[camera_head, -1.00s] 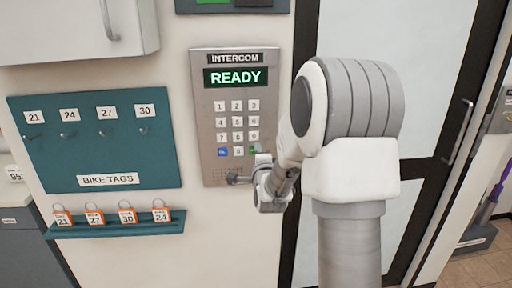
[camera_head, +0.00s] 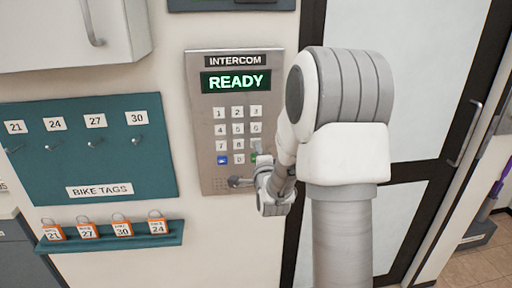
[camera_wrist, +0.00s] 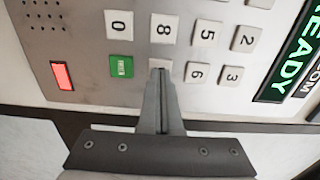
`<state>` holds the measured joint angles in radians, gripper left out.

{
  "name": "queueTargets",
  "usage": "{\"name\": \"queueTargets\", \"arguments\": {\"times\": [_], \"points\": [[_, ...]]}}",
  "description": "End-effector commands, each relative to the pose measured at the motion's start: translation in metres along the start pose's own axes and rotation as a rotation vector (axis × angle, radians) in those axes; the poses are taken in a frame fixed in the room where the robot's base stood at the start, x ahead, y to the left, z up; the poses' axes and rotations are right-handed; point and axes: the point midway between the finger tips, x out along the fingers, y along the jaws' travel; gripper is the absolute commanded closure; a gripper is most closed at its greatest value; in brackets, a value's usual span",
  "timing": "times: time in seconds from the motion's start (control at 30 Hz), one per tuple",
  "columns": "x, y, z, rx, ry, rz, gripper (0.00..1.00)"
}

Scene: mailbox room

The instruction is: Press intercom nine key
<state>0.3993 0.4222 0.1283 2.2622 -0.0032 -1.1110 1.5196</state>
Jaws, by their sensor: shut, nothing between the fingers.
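The intercom panel (camera_head: 206,125) is a grey wall plate with a lit READY display (camera_head: 236,81) and a keypad. In the wrist view the keypad appears turned sideways. The nine key (camera_wrist: 160,64) shows only as a pale edge behind my fingertips, between the green key (camera_wrist: 121,66) and the six key (camera_wrist: 197,72); its digit is hidden. My gripper (camera_wrist: 161,76) is shut and empty, its fingertips in front of the nine key. I cannot tell whether they touch it. In the head view my wrist covers the panel's lower right.
The eight key (camera_wrist: 163,28) lies beside the fingertips in the wrist view. A red light (camera_wrist: 62,76) is on the panel. A teal bike-tag board (camera_head: 85,165) and a shelf with several orange tags (camera_head: 122,228) are left. A glazed door (camera_head: 400,70) is right.

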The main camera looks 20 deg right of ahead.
Motion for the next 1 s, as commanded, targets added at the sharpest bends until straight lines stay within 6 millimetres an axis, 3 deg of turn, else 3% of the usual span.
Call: {"name": "queueTargets", "arguments": {"times": [0.6,1.0], "points": [[-0.002,0.001,-0.002,0.000,0.001,0.001,1.00],[0.017,0.000,-0.002,0.000,0.001,-0.003,1.00]]}}
